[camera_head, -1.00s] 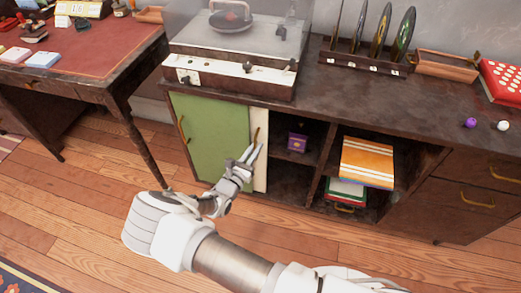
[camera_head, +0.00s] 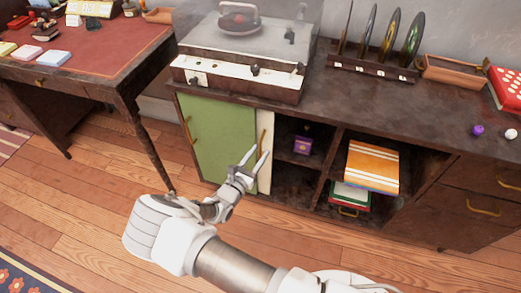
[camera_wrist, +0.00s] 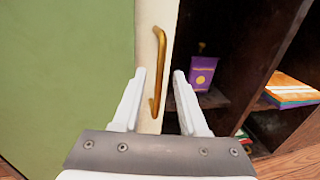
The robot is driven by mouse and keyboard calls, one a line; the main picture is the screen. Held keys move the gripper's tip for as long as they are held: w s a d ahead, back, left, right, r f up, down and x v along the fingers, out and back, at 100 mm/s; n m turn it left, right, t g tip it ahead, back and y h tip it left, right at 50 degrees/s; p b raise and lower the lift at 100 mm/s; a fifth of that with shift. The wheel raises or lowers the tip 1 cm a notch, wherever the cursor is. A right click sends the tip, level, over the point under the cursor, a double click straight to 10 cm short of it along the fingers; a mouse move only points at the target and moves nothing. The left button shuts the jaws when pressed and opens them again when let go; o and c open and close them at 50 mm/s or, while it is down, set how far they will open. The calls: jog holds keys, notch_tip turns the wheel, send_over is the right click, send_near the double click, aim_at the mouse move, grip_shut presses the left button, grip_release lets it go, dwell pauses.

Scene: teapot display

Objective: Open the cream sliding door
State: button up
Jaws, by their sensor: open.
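The cream sliding door (camera_head: 266,174) shows as a narrow upright strip at the right edge of the green door (camera_head: 222,145) in the cabinet. Much of it seems hidden behind the green door. It also shows in the wrist view (camera_wrist: 147,35). Its brass bar handle (camera_head: 263,141) is upright; in the wrist view the handle (camera_wrist: 160,60) appears between my fingertips. My gripper (camera_head: 256,158) is open and empty in front of the strip. Its two fingers (camera_wrist: 159,78) lie either side of the handle's line; I cannot tell whether they touch it.
Right of the door is an open compartment with a purple box (camera_head: 303,145). Further right are orange-striped books (camera_head: 372,167). A record player (camera_head: 240,60) stands on the cabinet top. A desk (camera_head: 95,55) is at the left. Wooden floor lies in front.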

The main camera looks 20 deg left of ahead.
jog(key=p+v, duration=0.2)
jog(key=v, duration=1.3)
jog(key=shift+s+p, duration=0.4)
jog(key=shift+a+r, duration=0.1)
jog(key=shift+a, duration=0.05)
